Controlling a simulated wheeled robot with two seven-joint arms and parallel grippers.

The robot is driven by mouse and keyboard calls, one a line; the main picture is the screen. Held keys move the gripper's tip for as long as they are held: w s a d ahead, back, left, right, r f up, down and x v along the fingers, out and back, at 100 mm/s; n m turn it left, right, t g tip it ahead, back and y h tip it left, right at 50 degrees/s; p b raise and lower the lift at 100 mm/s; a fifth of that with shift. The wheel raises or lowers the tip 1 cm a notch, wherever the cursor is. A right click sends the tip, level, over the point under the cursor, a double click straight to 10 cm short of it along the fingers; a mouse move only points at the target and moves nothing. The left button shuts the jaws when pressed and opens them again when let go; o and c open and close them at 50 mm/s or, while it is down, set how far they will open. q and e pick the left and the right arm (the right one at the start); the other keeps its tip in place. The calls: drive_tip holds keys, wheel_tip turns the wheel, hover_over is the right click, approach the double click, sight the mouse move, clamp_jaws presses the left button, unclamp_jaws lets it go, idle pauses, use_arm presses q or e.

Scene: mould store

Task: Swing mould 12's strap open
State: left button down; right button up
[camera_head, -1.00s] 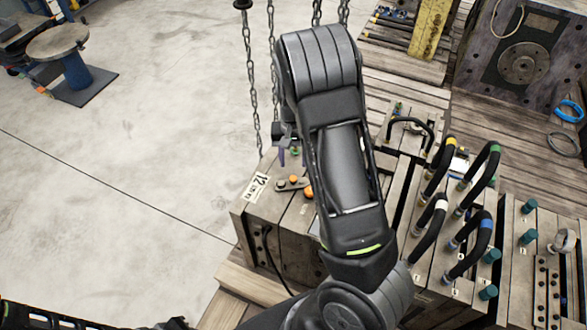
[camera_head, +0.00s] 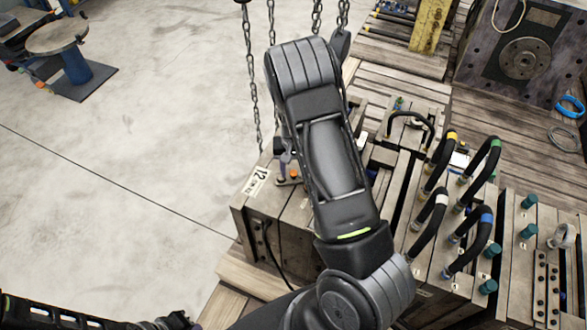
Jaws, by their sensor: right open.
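Mould 12 (camera_head: 255,207) is a grey-brown block with a white "12" label (camera_head: 257,181) on its top left corner. Its strap shows only in part beside the label, with orange bolt heads (camera_head: 294,174); my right arm and gripper hide the rest. My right gripper (camera_head: 287,164) is open, over the top of mould 12 at the strap. I cannot tell whether it touches the strap. My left gripper (camera_head: 173,322) is partly in view at the bottom edge, away from the mould, its jaws unclear.
Black hoses (camera_head: 428,218) with coloured bands arch over the moulds to the right. Chains (camera_head: 250,70) hang behind mould 12. A wooden pallet (camera_head: 245,280) lies under it. A round-topped stand (camera_head: 58,38) is at upper left. The floor on the left is clear.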

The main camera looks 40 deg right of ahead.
drive_tip(key=shift+c, duration=0.3)
clamp_jaws()
idle(1.1)
